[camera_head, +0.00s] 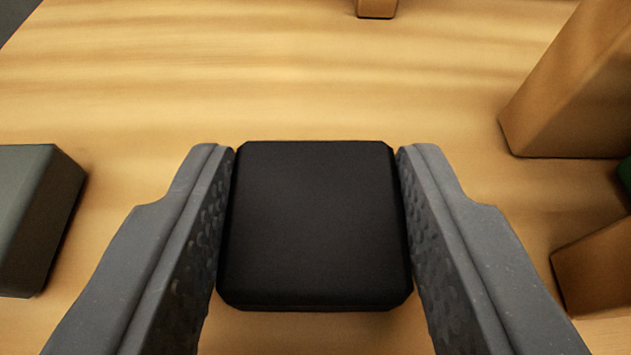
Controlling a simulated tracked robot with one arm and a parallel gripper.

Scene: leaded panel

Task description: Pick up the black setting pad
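The black setting pad (315,225) is a square block with rounded, cut corners in the middle of the head camera view. My gripper (316,160) has one grey finger on each side of it. The fingers' dimpled inner faces lie right along the pad's left and right sides and appear to touch it. The pad's underside is hidden, so I cannot tell whether it rests on the wooden table (200,70) or is held just above it.
A dark grey-green block (35,215) lies at the left edge. A tall brown wooden block (575,90) stands at the upper right, with another brown block (600,265) below it and a green thing at the edge. A small brown block (376,8) is at the top. The table between is clear.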

